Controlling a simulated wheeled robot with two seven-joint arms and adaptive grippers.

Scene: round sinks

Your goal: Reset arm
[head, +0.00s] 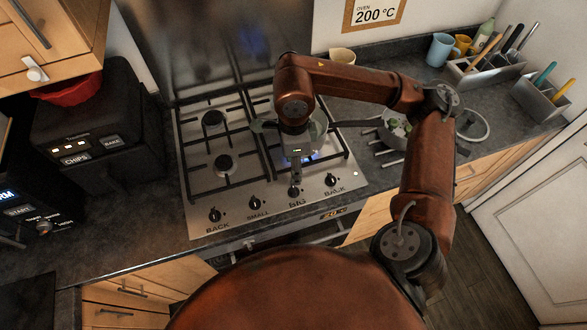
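My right arm (428,170) comes in from the lower right, rises, bends at a high elbow and reaches left across the hob (200,190). Its gripper (295,176) points down over the front of the hob, close to the knob marked BIG (294,192). The fingers look narrow from here, and I cannot tell whether they are shut or touch the knob. The wrist hides part of the right burners. My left arm and gripper are not in view.
A black fryer (95,130) with a red bowl (70,90) on top stands left of the hob. A pan (392,128) sits right of it, behind my forearm. Mugs (441,48) and utensil holders (485,70) line the back right. An upper cupboard (50,40) overhangs the left.

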